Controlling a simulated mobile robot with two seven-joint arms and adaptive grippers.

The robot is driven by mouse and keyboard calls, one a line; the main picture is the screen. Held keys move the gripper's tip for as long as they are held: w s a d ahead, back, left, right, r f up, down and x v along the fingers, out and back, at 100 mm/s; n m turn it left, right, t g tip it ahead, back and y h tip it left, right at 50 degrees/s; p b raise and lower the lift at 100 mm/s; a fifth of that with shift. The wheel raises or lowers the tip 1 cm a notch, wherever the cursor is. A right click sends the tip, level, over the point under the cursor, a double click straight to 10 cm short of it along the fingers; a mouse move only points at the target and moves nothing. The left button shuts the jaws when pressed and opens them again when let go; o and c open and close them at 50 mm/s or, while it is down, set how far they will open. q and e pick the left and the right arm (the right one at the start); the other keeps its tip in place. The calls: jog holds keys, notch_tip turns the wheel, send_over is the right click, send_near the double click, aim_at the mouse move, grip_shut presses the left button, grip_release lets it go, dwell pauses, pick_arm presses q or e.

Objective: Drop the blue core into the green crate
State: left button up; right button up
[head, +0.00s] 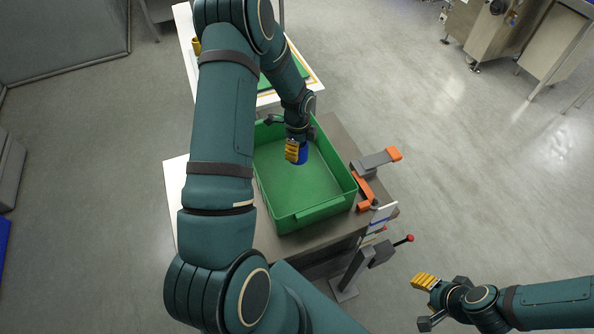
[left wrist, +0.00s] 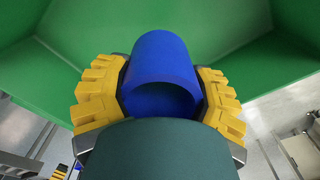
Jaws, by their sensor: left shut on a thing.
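The blue core (left wrist: 160,58) is a hollow blue cylinder. In the left wrist view my left gripper (left wrist: 163,95) is shut on it, with a yellow ribbed finger on each side. In the head view the core (head: 301,155) shows partly behind the yellow finger of my left gripper (head: 296,152). Gripper and core are over the inside of the green crate (head: 318,213), towards its far end. I cannot tell the core's height above the crate floor. The crate floor that shows is empty. My right gripper (head: 427,300) is at the lower right, away from the table; its opening is unclear.
The crate stands on a grey-brown table (head: 340,138). An orange and grey clamp-like part (head: 377,160) is right of the crate. A lever with a red knob (head: 404,239) stands at the table's front right. A white table (head: 184,30) with a green surface lies behind.

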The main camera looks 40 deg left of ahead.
pick_arm(q)
jog(key=shift+f, duration=0.3)
jog(key=o, duration=1.3)
notch_tip(320, 180, up, 12)
jog(key=shift+r, duration=0.1)
